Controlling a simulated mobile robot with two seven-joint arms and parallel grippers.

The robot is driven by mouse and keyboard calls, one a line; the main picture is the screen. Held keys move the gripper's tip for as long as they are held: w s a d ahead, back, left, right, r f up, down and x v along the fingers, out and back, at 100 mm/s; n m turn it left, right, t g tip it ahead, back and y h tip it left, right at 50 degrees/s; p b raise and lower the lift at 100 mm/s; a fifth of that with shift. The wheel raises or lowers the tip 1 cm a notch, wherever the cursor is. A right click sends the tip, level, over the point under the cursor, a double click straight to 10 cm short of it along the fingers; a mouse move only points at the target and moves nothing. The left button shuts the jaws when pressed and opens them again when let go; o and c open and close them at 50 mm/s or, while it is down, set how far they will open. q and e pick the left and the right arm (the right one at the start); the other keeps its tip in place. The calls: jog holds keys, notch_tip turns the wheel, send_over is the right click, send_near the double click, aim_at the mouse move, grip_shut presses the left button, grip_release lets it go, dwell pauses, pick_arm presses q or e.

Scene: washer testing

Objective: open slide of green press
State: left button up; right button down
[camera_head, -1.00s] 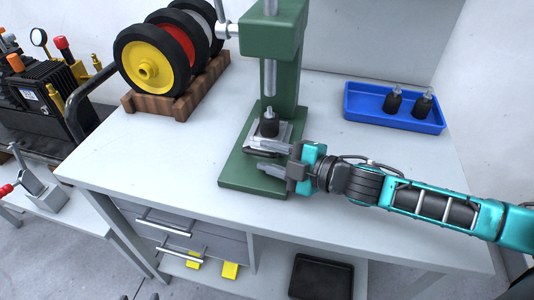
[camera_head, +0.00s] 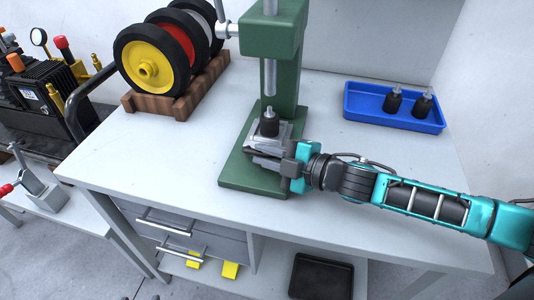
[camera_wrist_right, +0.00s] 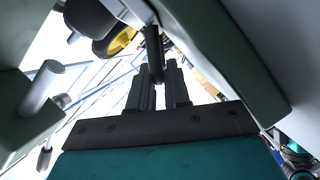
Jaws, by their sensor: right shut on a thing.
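The green press (camera_head: 285,75) stands on the table, its ram above a grey metal slide (camera_head: 279,132). A black cylindrical part (camera_head: 269,124) with a light pin sits upright on the slide. My right gripper (camera_head: 262,156) is at the slide's front edge, low over the green base. Its fingers are shut on the slide's handle, which the fingers mostly hide in the head view. In the right wrist view, the dark handle (camera_wrist_right: 154,50) runs down between the close fingertips (camera_wrist_right: 160,78). My left gripper is not in view.
A blue tray (camera_head: 400,120) with two black parts stands at the right. Wheels (camera_head: 150,65) stand in a wooden rack at the left back. The white table is clear around the press. Drawers (camera_head: 185,235) are below the front edge.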

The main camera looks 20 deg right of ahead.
dwell(0.3)
jog(key=s+a+p, duration=0.1)
jog(key=s+a, duration=0.1)
jog(key=s, duration=0.1)
jog(key=s+a+p, duration=0.1)
jog(key=s+a, duration=0.1)
jog(key=s, duration=0.1)
jog(key=s+a+p, duration=0.1)
jog(key=s+a, duration=0.1)
jog(key=s, duration=0.1)
jog(key=shift+s+a, duration=0.2)
jog(key=shift+s, duration=0.05)
jog(key=c, duration=1.2)
grip_release()
jog(key=shift+o, duration=0.2)
